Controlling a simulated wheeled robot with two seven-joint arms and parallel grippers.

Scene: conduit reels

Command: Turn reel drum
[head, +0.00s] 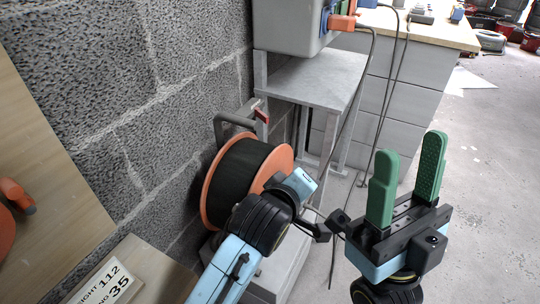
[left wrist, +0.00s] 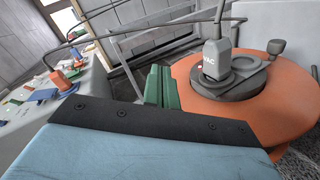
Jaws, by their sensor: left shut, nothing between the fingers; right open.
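The reel drum (head: 236,168) has orange flanges and dark cable wound between them, and it stands by the block wall under a grey handle frame. In the left wrist view its orange flange (left wrist: 290,108) fills the right side, with a grey plug (left wrist: 217,62) at the hub and a dark knob (left wrist: 276,47) near the rim. My left gripper's green fingers (left wrist: 160,86) are shut and empty beside the flange's left edge; I cannot tell if they touch it. In the head view my left wrist hides them. My right gripper (head: 412,150) is open and empty, right of the drum, fingers up.
A grey stand (head: 315,82) with a grey socket box (head: 290,25) is behind the drum, and cables hang from it. A grey cabinet with a wooden top (head: 440,28) is farther back. A sign (head: 110,282) lies at lower left.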

